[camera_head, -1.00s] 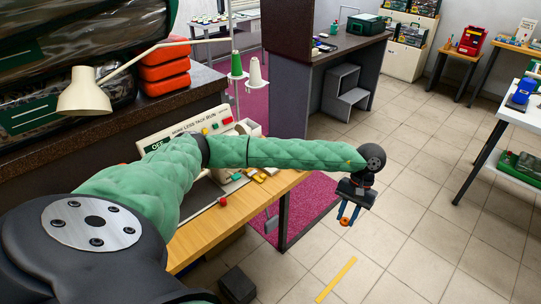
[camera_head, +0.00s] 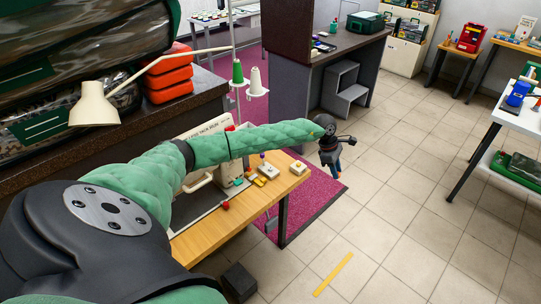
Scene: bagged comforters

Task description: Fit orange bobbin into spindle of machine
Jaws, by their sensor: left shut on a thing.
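My left gripper (camera_head: 337,171) hangs past the right end of the sewing table (camera_head: 237,201), over the floor and the magenta mat's edge. Its blue fingers are shut on the orange bobbin, which is small and mostly hidden now. The sewing machine (camera_head: 197,128) stands on the table, to the left of the gripper and apart from it. My green left arm covers much of the machine. I cannot make out its spindle clearly. My right gripper is not in view.
Small coloured parts (camera_head: 268,170) lie at the table's right end. Thread cones (camera_head: 256,84) stand behind the machine.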

